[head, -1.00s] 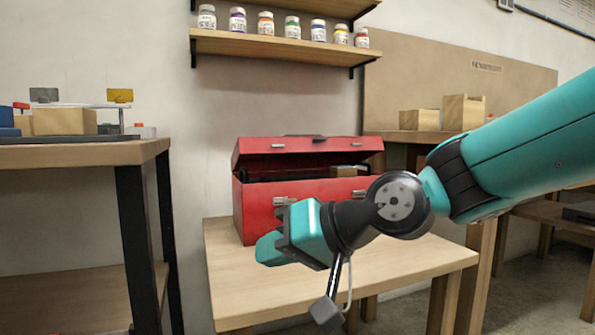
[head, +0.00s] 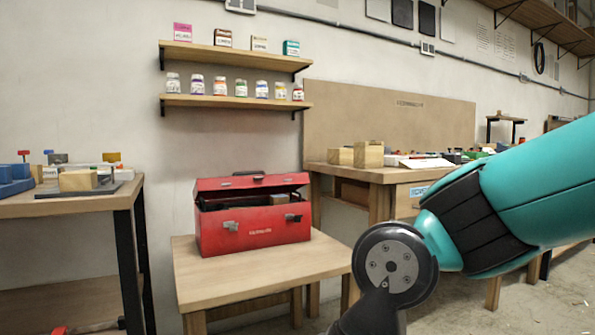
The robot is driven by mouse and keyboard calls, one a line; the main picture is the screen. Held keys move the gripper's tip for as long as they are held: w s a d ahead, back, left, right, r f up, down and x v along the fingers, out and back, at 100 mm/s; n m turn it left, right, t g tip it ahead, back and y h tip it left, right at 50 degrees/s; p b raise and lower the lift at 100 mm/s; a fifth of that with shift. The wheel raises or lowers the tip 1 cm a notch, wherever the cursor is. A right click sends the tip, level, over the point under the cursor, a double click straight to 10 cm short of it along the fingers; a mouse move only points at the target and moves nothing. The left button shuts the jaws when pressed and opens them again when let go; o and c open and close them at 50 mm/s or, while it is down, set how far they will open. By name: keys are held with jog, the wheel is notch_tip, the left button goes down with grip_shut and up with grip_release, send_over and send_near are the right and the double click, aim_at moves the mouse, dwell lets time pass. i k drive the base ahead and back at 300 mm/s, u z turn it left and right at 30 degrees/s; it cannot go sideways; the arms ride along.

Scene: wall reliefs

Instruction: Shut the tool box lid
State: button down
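The red tool box (head: 255,226) stands on a low wooden table (head: 210,279) in the head view. Its lid (head: 250,184) is tilted partly open, with a dark gap between lid and box. Two silver latches show on its front, and a dark handle sits on top of the lid. My arm reaches in from the right, and its dark wrist joint is in front of the table's right side. My gripper is below the bottom edge of the picture and out of sight. Nothing of mine touches the tool box in this view.
A workbench (head: 55,206) with blocks stands at the left. Another bench (head: 357,173) with wooden blocks stands behind at the right. Two wall shelves (head: 230,101) with jars and small boxes hang above the tool box. The table in front of the box is clear.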

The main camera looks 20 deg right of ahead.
aim_at(209, 188)
jog(key=z, duration=0.75)
jog(key=i, duration=1.5)
jog(key=u, duration=0.75)
